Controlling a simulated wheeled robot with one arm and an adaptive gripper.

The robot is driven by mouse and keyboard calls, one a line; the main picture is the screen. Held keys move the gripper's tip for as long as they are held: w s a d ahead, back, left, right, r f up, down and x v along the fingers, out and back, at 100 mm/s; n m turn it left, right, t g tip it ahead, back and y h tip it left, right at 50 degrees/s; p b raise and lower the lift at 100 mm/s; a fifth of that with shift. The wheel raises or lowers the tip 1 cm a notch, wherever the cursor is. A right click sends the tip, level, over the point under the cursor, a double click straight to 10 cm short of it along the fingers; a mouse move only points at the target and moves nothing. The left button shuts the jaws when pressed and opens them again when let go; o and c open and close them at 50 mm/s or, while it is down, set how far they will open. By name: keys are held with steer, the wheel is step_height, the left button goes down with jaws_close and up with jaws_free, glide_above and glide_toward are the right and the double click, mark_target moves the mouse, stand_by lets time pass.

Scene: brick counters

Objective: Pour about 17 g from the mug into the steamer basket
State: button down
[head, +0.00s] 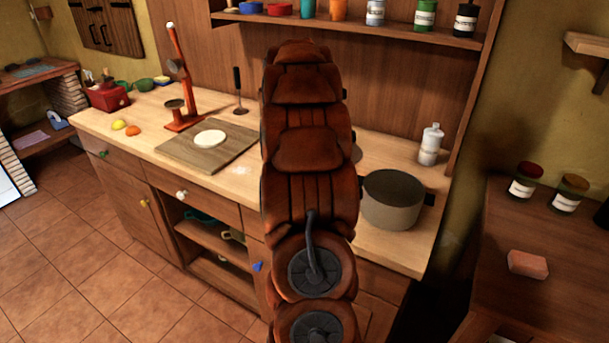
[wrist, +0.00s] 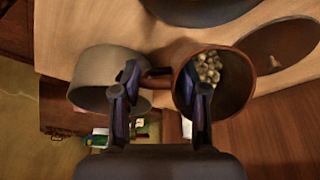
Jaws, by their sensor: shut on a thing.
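In the wrist view a brown mug (wrist: 240,105) shows its open mouth, with several pale chunks (wrist: 209,66) inside. Its handle (wrist: 156,77) points left, between the fingers. My gripper (wrist: 160,88) is shut on the mug, one finger on each side of the handle area; the right finger overlaps the mug's mouth. I cannot tell the mug's tilt. In the head view my own arm hides the gripper and mug. I cannot pick out the steamer basket with certainty; a grey round vessel (head: 390,208) stands right of my arm, and a grey vessel shows in the wrist view (wrist: 98,65).
A cutting board (head: 180,155) with a white disc (head: 210,138), a red stand (head: 182,115) and a ladle (head: 238,90) are left of my arm. A white bottle (head: 430,145) stands behind the grey vessel. A dark round object (wrist: 200,10) and a brown disc (wrist: 270,55) lie beyond the mug.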

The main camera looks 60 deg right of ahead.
steer(key=shift+w+a+r+g+h, duration=0.1)
steer(key=shift+w+r+g+h, duration=0.1)
steer(key=shift+g+h, duration=0.15)
steer(key=shift+f+g+h, duration=0.45)
steer(key=shift+f+h, duration=0.05)
steer(key=shift+h, duration=0.05)
steer(key=shift+w+a+r+g+h+p, duration=0.15)
steer(key=shift+r+g+h+p, duration=0.15)
steer(key=shift+g+h+p, duration=0.45)
steer(key=shift+w+a+f+g+h+b, duration=0.4)
steer(key=shift+f+g+h+b, duration=0.2)
steer(key=shift+g+h+b, duration=0.4)
steer(key=shift+a+b, duration=0.1)
steer(key=shift+b, duration=0.5)
steer(key=shift+w+a+r+h+b, duration=0.1)
steer(key=shift+w+a+h+b, duration=0.2)
steer(key=shift+b, duration=0.9)
steer(key=shift+w+a+r+g+h+b, duration=0.2)
steer(key=shift+g+h+b, duration=0.5)
steer(key=shift+b, duration=1.7)
steer(key=shift+w+a+r+g+h+b, duration=0.2)
steer(key=shift+g+h+b, duration=0.45)
steer(key=shift+b, duration=1.75)
